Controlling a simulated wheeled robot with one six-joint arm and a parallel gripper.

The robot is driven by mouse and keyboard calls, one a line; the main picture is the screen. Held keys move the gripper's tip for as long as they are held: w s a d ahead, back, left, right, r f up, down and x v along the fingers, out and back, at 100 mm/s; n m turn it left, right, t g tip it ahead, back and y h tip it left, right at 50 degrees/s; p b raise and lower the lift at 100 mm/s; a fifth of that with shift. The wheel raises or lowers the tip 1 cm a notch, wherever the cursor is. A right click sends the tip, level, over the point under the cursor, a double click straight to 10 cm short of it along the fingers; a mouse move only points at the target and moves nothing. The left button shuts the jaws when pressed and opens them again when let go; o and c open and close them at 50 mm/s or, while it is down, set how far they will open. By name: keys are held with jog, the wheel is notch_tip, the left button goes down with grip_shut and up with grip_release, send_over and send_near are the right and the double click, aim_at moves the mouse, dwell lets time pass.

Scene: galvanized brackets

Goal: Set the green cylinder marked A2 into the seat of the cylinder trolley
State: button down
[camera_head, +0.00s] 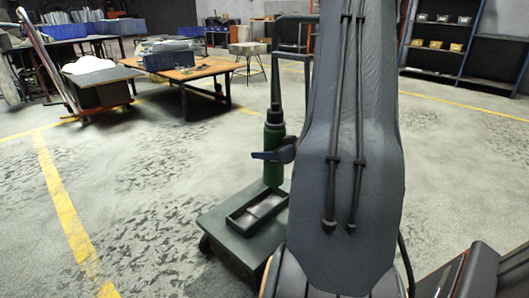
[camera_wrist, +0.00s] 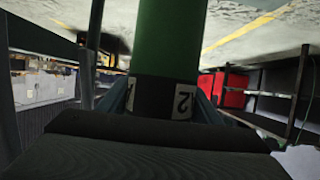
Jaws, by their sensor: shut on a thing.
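The green cylinder (camera_head: 273,176) stands upright in my gripper (camera_head: 272,155), which is shut around its middle. The cylinder trolley (camera_head: 215,226) is a dark green platform with a rectangular raised-rim seat (camera_head: 236,225) and a tall handle frame (camera_head: 297,17) behind. The cylinder's lower end appears just beyond the seat's far part. I cannot tell whether it touches the trolley. My arm hides the trolley's right side.
A stool (camera_head: 248,50) and a shelf rack (camera_head: 437,45) stand further back. The floor left of the trolley is clear, crossed by a yellow line (camera_head: 65,205).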

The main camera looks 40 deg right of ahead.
aim_at(282, 173)
jog(key=shift+f+b, duration=2)
jog(key=shift+b, duration=0.5)
jog(key=shift+s+r+p, duration=0.1)
jog(key=shift+p, duration=1.25)
jog(key=shift+f+b, duration=0.3)
jog(key=shift+f, duration=2.4)
jog(key=c, duration=0.5)
grip_release()
jog(key=shift+s+f, duration=0.1)
jog(key=shift+f, duration=0.05)
jog(key=p+v, duration=0.3)
jog(key=v, duration=0.3)
jog(key=shift+s+d+r, duration=0.1)
jog(key=shift+s+r, duration=0.05)
jog(key=shift+r, duration=0.1)
jog(key=shift+s+r+p, duration=0.2)
jog(key=shift+s+p, duration=0.2)
jog(key=shift+s, duration=0.25)
